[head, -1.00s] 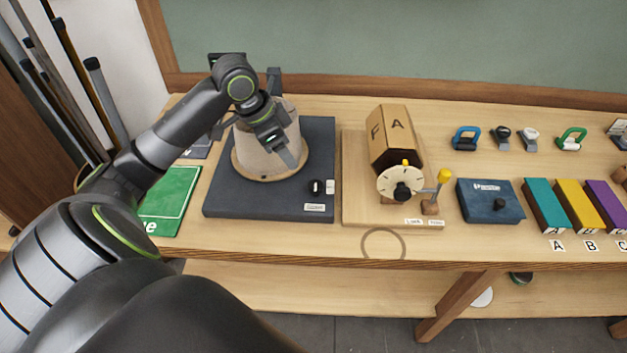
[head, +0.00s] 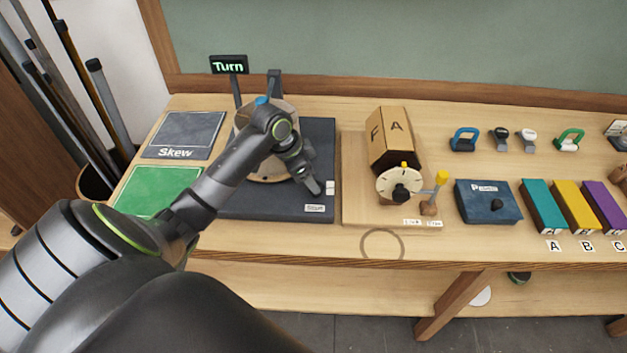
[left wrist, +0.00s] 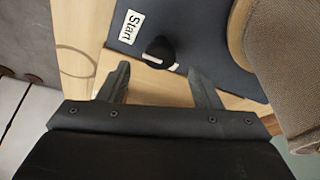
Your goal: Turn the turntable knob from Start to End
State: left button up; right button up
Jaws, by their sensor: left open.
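The dark turntable base (head: 262,207) lies on the bench with the beige round drum (head: 246,130) on it, partly behind my arm. In the left wrist view the black knob (left wrist: 159,47) with a white pointer mark sits near the base's edge, beside the white Start label (left wrist: 131,26). In the head view my gripper hides the knob. My left gripper (head: 314,186) is over the knob's corner. In the left wrist view its open fingers (left wrist: 158,72) stand to either side just short of the knob, with nothing between them. My right gripper is not in view.
A wooden board with a box (head: 392,138) and a white dial (head: 398,185) stands right of the turntable. A green mat (head: 150,192) and a grey Skew mat (head: 185,135) lie left. A sign (head: 229,65) at the back reads Turn. The bench front is mostly clear.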

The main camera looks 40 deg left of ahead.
pick_arm(q)
jog(key=shift+x, duration=1.9)
